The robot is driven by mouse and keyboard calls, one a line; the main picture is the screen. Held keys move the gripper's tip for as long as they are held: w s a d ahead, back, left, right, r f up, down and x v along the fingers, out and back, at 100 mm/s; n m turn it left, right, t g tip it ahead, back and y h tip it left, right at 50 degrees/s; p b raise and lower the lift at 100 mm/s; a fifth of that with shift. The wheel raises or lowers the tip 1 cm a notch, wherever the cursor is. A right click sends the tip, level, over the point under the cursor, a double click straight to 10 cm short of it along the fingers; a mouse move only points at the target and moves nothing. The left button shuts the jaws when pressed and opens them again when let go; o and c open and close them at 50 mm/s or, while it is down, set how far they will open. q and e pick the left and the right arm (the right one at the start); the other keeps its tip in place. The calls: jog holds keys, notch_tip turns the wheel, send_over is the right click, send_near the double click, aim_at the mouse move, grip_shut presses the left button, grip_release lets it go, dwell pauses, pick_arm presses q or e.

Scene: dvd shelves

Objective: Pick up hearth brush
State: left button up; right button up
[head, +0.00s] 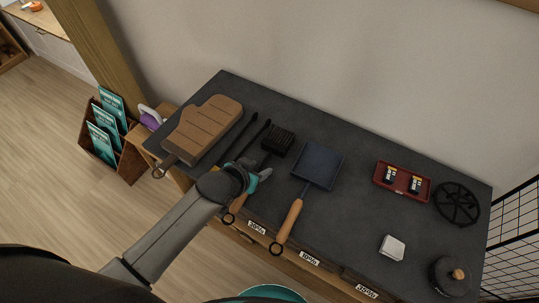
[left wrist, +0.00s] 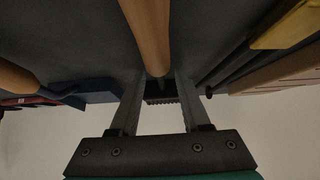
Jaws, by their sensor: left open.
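The hearth brush lies on the dark tabletop. Its black bristle head (head: 278,141) points to the back, and its wooden handle (head: 239,201) runs toward the front edge, partly hidden by my left arm. My left gripper (head: 264,174) is over the brush's middle, open, with nothing held. In the left wrist view the wooden handle (left wrist: 150,35) comes down from the top, and the open fingers (left wrist: 158,105) stand on either side of the brush's line. A bit of the dark bristle head (left wrist: 162,92) shows between them. My right gripper is not in view.
A shovel with a blue-grey pan (head: 318,164) lies to the right, close by. Black tongs (head: 243,140) and bellows (head: 208,128) lie to the left. A red tray (head: 402,182), a black trivet (head: 457,204) and a white block (head: 392,247) are farther right. A wall stands behind.

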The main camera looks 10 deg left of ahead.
pick_arm(q)
grip_shut()
dwell(0.3)
dwell(1.1)
